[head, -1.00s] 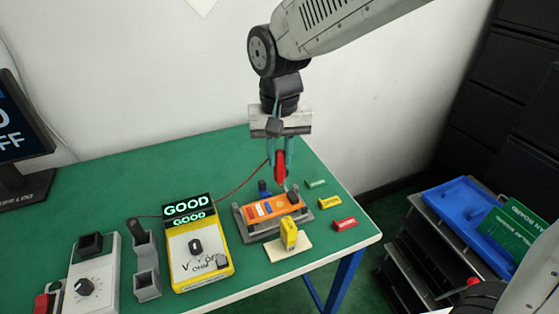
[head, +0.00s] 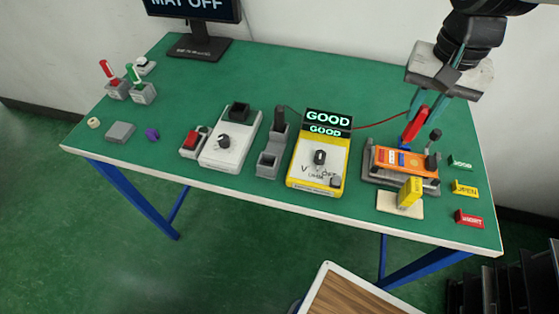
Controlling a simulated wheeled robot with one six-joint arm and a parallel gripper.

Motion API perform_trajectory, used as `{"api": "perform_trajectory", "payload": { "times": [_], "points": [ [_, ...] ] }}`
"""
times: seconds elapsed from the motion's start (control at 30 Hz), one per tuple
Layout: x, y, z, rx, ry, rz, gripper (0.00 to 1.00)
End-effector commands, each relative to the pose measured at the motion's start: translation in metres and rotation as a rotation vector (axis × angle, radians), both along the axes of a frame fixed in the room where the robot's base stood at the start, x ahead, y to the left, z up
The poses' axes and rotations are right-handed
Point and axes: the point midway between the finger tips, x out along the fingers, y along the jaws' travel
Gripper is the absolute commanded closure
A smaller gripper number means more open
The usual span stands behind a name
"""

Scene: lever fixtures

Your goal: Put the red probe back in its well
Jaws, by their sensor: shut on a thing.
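The red probe (head: 414,125) is held tilted between the teal fingers of my gripper (head: 428,107), at the upper right in the head view. My gripper is shut on it. The probe's lower end is close above the orange board (head: 397,158) in its grey cradle; I cannot tell if it touches. A red wire runs from the probe to the yellow meter (head: 318,165), whose display reads GOOD. The grey two-part well block (head: 269,163) stands left of the meter. A dark probe (head: 279,121) stands upright in its rear well, and its front well looks empty.
A white dial box (head: 228,142) stands left of the well block. A yellow tag on a pale plate (head: 387,202) and green, yellow and red labels (head: 468,218) lie by the cradle. A monitor (head: 196,40) stands behind. The green table is clear at centre back.

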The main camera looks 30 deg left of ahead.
Motion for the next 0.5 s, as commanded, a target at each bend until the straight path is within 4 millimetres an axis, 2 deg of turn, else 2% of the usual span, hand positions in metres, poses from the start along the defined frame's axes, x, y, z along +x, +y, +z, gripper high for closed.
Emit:
{"api": "perform_trajectory", "payload": {
  "times": [0.03,0.2,0.4,0.5],
  "points": [
    [-0.016,0.018,-0.002,-0.002,0.004,0.055,1.0],
    [-0.076,0.067,-0.011,-0.009,0.01,0.212,1.0],
    [-0.155,0.108,-0.025,-0.015,0.011,0.344,1.0],
    [-0.192,0.12,-0.032,-0.016,0.01,0.385,1.0]
  ]
}}
